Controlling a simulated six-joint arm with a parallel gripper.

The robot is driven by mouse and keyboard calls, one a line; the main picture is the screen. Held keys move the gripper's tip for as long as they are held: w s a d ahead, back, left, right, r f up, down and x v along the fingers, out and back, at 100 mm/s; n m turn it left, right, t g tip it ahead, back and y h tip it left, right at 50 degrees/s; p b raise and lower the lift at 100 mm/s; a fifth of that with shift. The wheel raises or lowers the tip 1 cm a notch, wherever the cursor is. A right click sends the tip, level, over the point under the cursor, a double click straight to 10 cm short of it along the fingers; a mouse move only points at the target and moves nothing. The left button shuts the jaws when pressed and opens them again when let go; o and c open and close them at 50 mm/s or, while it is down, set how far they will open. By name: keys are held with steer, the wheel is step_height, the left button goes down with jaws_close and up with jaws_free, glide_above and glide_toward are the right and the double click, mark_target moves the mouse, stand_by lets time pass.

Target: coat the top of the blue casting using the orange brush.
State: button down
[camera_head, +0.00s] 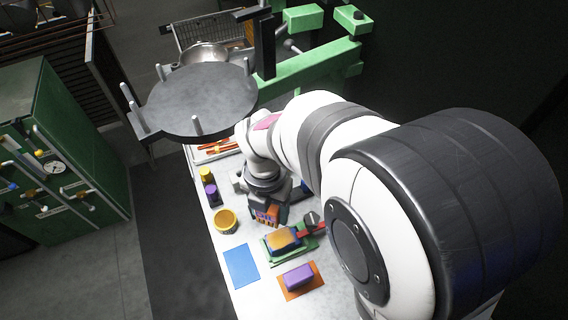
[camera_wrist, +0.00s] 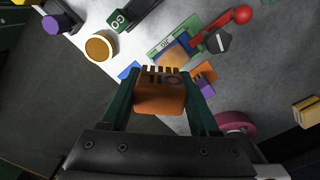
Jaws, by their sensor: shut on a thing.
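My gripper (camera_wrist: 160,100) is shut on the orange brush (camera_wrist: 160,95), which sits between its fingers with dark bristles pointing away. In the head view the brush (camera_head: 267,214) is held above the table, just behind the blue casting (camera_head: 279,243). The casting rests in a green fixture (camera_head: 272,261). Its sides are blue and much of its top looks orange. The brush looks apart from the casting, though the exact gap cannot be told.
A red clamp handle (camera_wrist: 243,14) with a grey knob (camera_head: 312,219) adjoins the fixture. A yellow round pot (camera_head: 226,221), blue mat (camera_head: 241,266) and purple block (camera_head: 299,275) on an orange plate stand nearby. A dark round table (camera_head: 200,95) stands behind.

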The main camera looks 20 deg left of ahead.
steer(key=shift+r, duration=0.7)
